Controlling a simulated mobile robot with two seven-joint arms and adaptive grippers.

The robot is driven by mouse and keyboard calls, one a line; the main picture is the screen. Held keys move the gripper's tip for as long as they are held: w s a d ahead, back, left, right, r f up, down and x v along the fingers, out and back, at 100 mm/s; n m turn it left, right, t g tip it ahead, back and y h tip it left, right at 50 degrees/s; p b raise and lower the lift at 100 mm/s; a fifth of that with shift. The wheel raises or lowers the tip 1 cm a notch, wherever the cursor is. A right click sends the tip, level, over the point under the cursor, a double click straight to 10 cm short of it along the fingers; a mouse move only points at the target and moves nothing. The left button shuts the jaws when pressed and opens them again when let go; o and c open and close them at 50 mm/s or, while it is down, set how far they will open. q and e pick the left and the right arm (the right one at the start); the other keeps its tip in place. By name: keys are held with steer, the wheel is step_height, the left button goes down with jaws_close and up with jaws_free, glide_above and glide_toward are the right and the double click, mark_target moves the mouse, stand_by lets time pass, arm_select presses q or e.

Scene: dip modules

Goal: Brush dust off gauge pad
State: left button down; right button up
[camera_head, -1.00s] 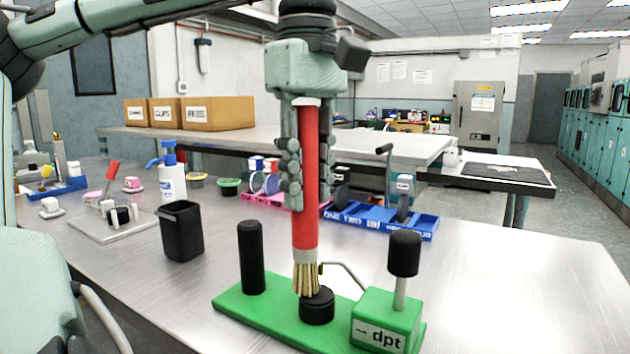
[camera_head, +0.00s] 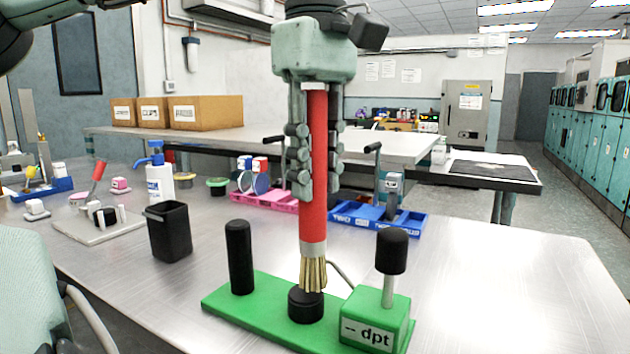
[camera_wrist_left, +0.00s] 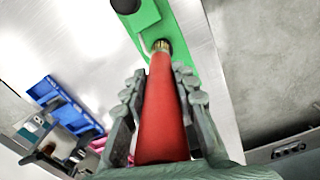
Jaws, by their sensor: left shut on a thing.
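My left gripper (camera_head: 313,190) is shut on the red handle of a brush (camera_head: 314,150) and holds it upright, bristles down. The tan bristles (camera_head: 313,274) are at the top of a short black round pad (camera_head: 306,305), slightly right of its middle; I cannot tell how firmly they touch. The pad sits on a green base (camera_head: 270,325) with a block marked "dpt" (camera_head: 375,318). In the left wrist view the red handle (camera_wrist_left: 163,115) runs between the fingers toward the green base (camera_wrist_left: 185,20). No dust can be made out. My right gripper is not in view.
A black post (camera_head: 240,257) and a black-knobbed stem (camera_head: 391,251) rise from the base on either side of the pad. A black cup (camera_head: 168,231) stands to the left. A blue tray (camera_head: 409,224) lies behind. The tabletop at right is clear.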

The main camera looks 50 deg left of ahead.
arm_select(q)
step_height(320, 180, up, 5)
steer(key=shift+r, duration=0.2)
stand_by(0.3)
stand_by(0.9)
